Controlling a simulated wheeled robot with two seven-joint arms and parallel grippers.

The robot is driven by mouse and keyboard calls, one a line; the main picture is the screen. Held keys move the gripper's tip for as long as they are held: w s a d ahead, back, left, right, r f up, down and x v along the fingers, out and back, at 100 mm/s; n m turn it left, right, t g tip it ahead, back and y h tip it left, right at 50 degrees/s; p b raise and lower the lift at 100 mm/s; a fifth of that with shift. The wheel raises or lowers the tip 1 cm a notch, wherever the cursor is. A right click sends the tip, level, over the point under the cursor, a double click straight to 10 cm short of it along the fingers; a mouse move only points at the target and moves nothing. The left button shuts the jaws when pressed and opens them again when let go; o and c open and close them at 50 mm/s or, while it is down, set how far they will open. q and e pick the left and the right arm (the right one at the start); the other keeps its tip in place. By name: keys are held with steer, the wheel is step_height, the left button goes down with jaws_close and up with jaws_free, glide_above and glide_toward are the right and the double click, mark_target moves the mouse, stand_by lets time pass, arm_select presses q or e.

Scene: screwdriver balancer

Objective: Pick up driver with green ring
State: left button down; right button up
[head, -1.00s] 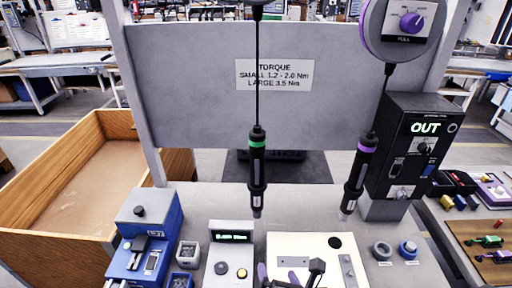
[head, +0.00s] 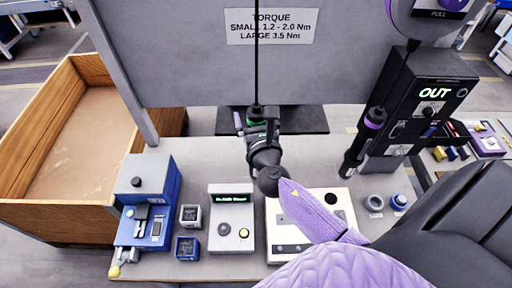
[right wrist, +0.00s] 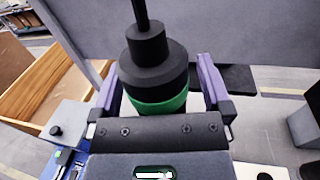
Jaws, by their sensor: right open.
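The driver with the green ring (head: 256,111) hangs on a black cable in the middle of the head view, mostly hidden behind my right gripper (head: 262,133). In the right wrist view, the black top of this driver (right wrist: 155,62) and its green ring (right wrist: 160,103) show between the two purple fingers of my right gripper (right wrist: 160,88). The fingers are open, one on each side of the driver, with a visible gap at the right. The driver's lower end is hidden. My left gripper is not in view.
A driver with a purple ring (head: 374,118) hangs to the right, beside a black box reading OUT (head: 425,120). A blue-grey device (head: 150,182), a grey display unit (head: 231,222) and a cream fixture (head: 283,240) stand on the bench. A grey panel (head: 170,60) rises behind.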

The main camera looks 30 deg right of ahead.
steer(key=shift+w, duration=0.1)
jaws_close()
stand_by(0.4)
